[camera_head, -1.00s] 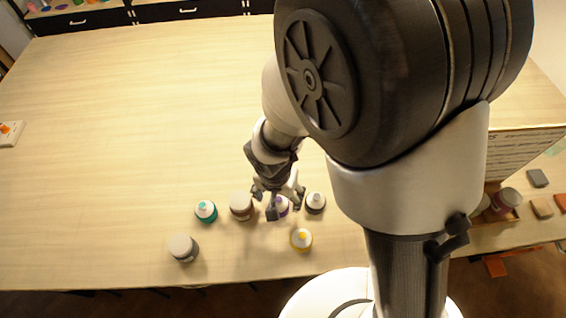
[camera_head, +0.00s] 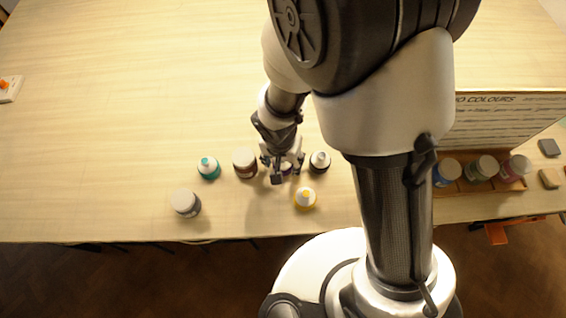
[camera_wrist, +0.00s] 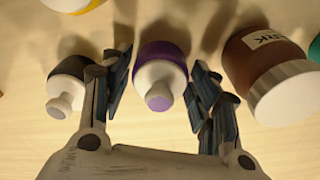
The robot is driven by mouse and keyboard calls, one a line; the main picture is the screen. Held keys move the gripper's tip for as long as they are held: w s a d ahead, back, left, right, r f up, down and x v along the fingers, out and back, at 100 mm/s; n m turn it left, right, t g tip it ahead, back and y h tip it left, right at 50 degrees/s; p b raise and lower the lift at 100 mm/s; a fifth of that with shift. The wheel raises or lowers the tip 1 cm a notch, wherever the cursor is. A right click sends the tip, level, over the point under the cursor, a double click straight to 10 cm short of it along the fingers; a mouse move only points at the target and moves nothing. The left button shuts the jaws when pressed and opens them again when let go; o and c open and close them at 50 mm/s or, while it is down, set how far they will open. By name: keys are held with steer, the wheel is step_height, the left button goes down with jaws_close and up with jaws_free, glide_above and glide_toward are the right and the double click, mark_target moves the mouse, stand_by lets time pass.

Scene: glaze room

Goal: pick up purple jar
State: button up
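The purple jar (camera_wrist: 161,70), purple with a white neck and a purple tip, stands between the two open fingers of my gripper (camera_wrist: 158,97) in the wrist view. Visible gaps separate it from both fingers. In the head view my gripper (camera_head: 283,172) is over the purple jar (camera_head: 286,167), which is mostly hidden behind the fingers. A black bottle (camera_wrist: 70,85) with a white top is just outside one finger. A brown jar (camera_wrist: 262,65) with a white lid is just outside the other.
In the head view, the brown jar (camera_head: 245,163) and black bottle (camera_head: 319,162) flank the gripper closely. A yellow bottle (camera_head: 305,199), a teal bottle (camera_head: 208,168) and a white-lidded jar (camera_head: 187,203) stand nearby. A rack of jars (camera_head: 510,184) is at right. The far table (camera_head: 130,80) is clear.

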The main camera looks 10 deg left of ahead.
steer(key=c, duration=0.9)
